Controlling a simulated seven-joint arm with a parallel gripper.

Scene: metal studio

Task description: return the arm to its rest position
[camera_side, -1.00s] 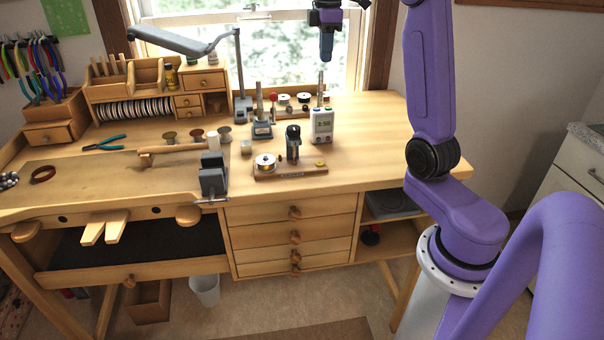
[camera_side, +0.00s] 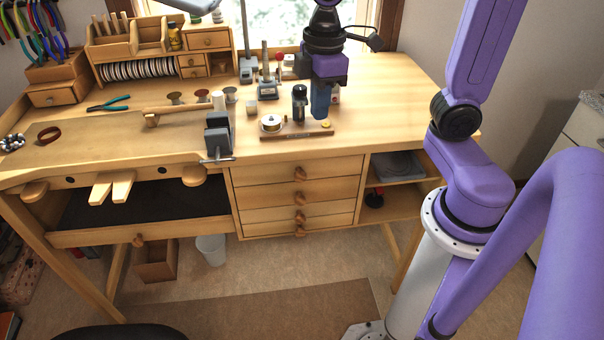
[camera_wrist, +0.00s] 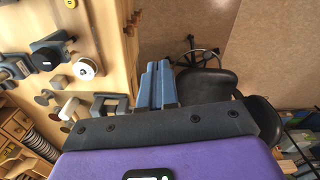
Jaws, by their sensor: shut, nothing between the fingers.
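My gripper (camera_side: 321,108) hangs over the wooden workbench (camera_side: 400,100) in the side view, pointing down. Its blue fingers are shut with nothing between them. The wooden board (camera_side: 285,136) with a spool and a dark post appears just left of and below the fingertips; I cannot tell the exact gap. In the wrist view the shut fingers (camera_wrist: 157,80) show against the floor and bench edge, holding nothing.
A small vise (camera_side: 217,135) stands at the bench's front edge. Wire spools (camera_side: 175,98), pliers (camera_side: 108,104) and a wooden organizer (camera_side: 150,50) are to the left. The right part of the benchtop is clear. The wrist view shows a black stool seat (camera_wrist: 205,86) on the floor.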

